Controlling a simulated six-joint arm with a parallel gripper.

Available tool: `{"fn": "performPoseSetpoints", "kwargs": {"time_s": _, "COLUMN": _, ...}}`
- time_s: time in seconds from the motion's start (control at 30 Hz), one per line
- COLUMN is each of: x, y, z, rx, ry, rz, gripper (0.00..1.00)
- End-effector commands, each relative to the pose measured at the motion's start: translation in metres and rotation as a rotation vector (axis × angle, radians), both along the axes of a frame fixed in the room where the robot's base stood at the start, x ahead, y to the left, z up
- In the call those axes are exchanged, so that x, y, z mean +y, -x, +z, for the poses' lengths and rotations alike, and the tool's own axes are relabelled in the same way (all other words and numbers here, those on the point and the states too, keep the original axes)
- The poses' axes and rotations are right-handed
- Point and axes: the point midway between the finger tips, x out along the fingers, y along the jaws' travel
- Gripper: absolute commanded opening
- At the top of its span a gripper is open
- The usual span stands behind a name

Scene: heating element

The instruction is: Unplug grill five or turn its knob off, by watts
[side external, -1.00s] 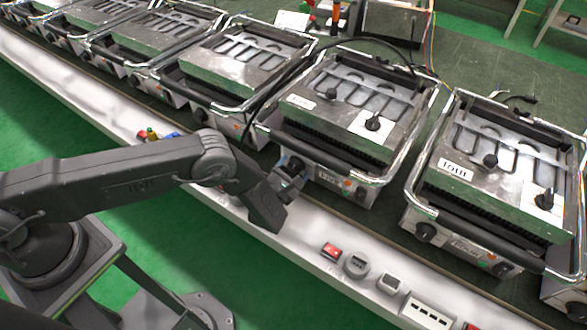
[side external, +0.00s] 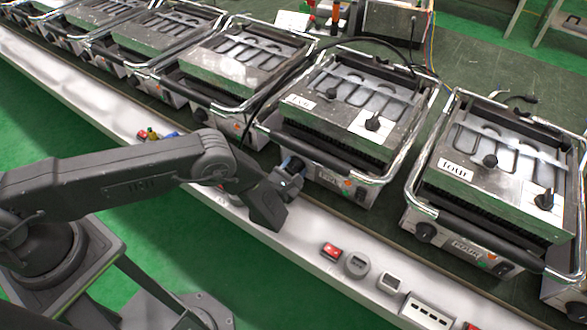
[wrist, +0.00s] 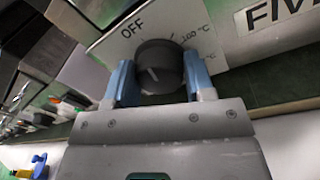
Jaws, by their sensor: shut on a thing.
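Grill five (side external: 345,95) is a steel contact grill near the middle of the side view. In the side view my gripper (side external: 292,170) is at the grill's front left, and the knob is hidden there.
Grill four (side external: 495,165) stands to the right, and another grill (side external: 240,60) to the left. A white ledge (side external: 305,232) runs in front, with a red switch (side external: 331,250), a round grey device (side external: 356,265) and a power strip (side external: 427,312). A black cable (side external: 300,68) lies between grills.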

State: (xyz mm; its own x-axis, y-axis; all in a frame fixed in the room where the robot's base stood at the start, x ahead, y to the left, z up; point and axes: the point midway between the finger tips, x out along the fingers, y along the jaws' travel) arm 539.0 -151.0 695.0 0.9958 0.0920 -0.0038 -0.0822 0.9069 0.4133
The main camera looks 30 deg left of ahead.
Motion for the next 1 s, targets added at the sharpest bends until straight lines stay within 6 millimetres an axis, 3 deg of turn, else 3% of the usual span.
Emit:
{"fn": "performPoseSetpoints", "kwargs": {"time_s": 0.3, "x": 0.0012, "y": -0.0002, "z": 0.0011, "rx": -0.002, "ry": 0.232, "rz": 0.002, "gripper": 0.25}}
{"fn": "performPoseSetpoints", "kwargs": {"time_s": 0.63, "x": 0.0013, "y": -0.0002, "z": 0.0009, "rx": -0.002, "ry": 0.25, "rz": 0.003, "gripper": 0.25}}
{"fn": "performPoseSetpoints", "kwargs": {"time_s": 0.67, "x": 0.0013, "y": -0.0002, "z": 0.0009, "rx": -0.002, "ry": 0.249, "rz": 0.003, "gripper": 0.52}}
{"fn": "performPoseSetpoints", "kwargs": {"time_s": 0.9, "x": 0.0011, "y": -0.0002, "z": 0.0008, "rx": -0.001, "ry": 0.247, "rz": 0.002, "gripper": 0.74}}
{"fn": "performPoseSetpoints", "kwargs": {"time_s": 1.0, "x": 0.0011, "y": -0.0001, "z": 0.0008, "rx": -0.001, "ry": 0.247, "rz": 0.002, "gripper": 0.74}}
